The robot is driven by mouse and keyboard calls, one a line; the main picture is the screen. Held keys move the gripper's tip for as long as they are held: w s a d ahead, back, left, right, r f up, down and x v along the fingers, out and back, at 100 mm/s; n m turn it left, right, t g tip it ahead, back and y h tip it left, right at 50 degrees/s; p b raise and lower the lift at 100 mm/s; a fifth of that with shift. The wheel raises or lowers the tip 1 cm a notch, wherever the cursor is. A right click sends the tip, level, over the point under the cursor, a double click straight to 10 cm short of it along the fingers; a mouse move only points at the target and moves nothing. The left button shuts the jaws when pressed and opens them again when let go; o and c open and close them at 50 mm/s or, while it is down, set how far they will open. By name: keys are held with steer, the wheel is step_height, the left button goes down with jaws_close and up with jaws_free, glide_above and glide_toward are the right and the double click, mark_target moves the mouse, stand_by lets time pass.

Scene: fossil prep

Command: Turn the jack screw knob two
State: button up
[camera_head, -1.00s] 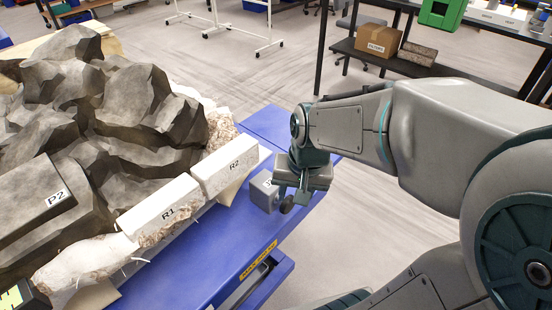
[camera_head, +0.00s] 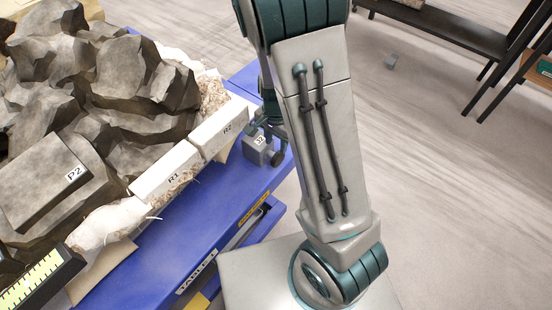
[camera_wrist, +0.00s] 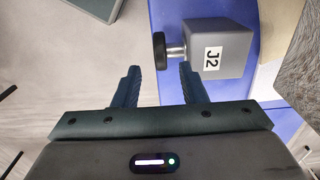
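The jack J2 is a grey block (camera_head: 255,150) on the edge of the blue table, beside the white block R2. It also shows in the wrist view (camera_wrist: 232,42), with a "J2" label. Its dark round knob (camera_wrist: 160,50) sticks out on a short metal shaft; it shows in the head view too (camera_head: 278,158). My gripper (camera_wrist: 159,69) is open and empty. The knob lies just ahead of the fingertips, roughly in line with the gap, and appears clear of both fingers. In the head view my arm hides most of the gripper.
The blue table (camera_head: 190,238) carries a large dark rock mass (camera_head: 100,80), block P2 (camera_head: 45,185), and white blocks R1 (camera_head: 165,172) and R2 (camera_head: 220,127). A dark shelf (camera_head: 440,30) stands at the back right. Open floor lies right of the table.

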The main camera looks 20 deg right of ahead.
mark_target(276, 155)
step_height(276, 155, down, 10)
steer(key=shift+r+b, duration=0.1)
steer(key=shift+b, duration=0.2)
jaws_close()
